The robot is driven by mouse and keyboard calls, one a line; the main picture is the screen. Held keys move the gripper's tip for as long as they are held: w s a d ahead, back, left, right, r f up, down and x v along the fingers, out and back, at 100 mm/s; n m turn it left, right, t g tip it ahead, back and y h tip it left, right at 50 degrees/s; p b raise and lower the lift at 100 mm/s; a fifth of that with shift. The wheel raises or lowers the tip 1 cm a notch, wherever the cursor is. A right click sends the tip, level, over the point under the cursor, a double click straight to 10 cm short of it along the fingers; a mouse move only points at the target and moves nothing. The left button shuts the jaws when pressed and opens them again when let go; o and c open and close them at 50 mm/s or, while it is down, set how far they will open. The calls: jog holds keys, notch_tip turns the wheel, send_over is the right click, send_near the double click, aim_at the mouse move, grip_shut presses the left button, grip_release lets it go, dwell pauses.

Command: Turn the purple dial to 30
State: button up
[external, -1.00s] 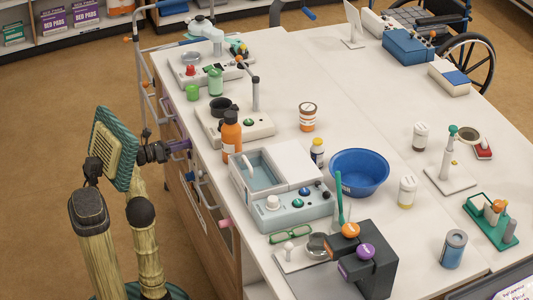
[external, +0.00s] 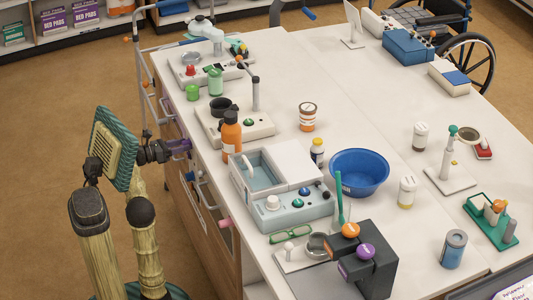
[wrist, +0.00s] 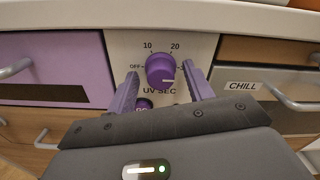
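The purple dial (wrist: 160,69) sits on a pale panel in the wrist view, above the letters "UV SEC". Marks OFF, 10 and 20 show around it; a further mark at the right is mostly hidden by my right finger. A white line on the dial's face lies at its lower right. My gripper (wrist: 161,72) is open, with one purple finger on each side of the dial and a small gap visible at each side. In the external view my gripper (external: 181,147) is at the counter's drawer front; the dial cannot be made out there.
A purple drawer (wrist: 50,65) with a handle is at the left, and a drawer labelled CHILL (wrist: 255,95) at the right. Bottles and devices stand on the counter (external: 290,70) above.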

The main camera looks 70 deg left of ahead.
jog(key=s+p, duration=0.5)
jog(key=s, duration=1.2)
jog(key=shift+s+p, duration=0.2)
jog(key=shift+p, duration=0.15)
